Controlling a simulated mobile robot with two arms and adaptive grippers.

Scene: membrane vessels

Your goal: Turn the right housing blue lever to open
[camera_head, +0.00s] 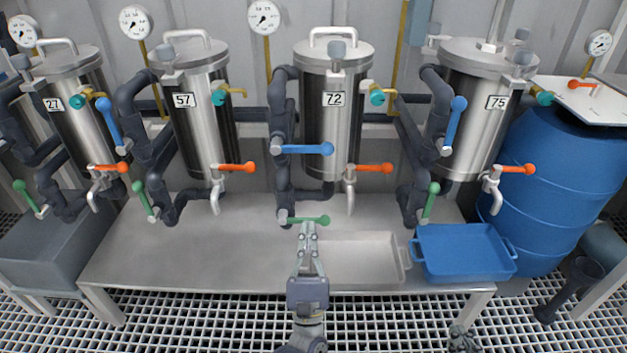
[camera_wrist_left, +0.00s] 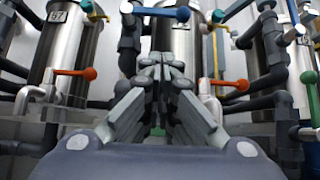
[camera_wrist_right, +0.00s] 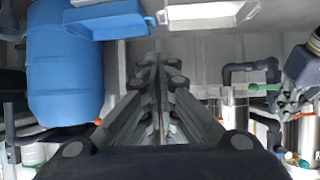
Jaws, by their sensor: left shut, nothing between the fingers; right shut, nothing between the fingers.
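The rightmost steel housing, labelled 75 (camera_head: 480,110), has a blue lever (camera_head: 454,122) on the pipe at its left, standing steeply with its knob up. Housing 72 (camera_head: 330,120), left of it, has a blue lever (camera_head: 305,149) lying level, knob to the right; a level blue lever also shows at the top of the left wrist view (camera_wrist_left: 162,13). My left gripper (camera_head: 308,228) is shut and empty, just below housing 72's green lever. My right gripper (camera_head: 462,335) is partly cut off at the bottom edge; the right wrist view shows its fingers (camera_wrist_right: 158,62) shut and empty.
Orange levers (camera_head: 375,168) and green levers (camera_head: 310,220) stick out near the pipes. A pale tray (camera_head: 400,262) and a blue tray (camera_head: 430,265) sit on the bench. A blue barrel (camera_head: 550,175) stands at the right. The bench's left part is clear.

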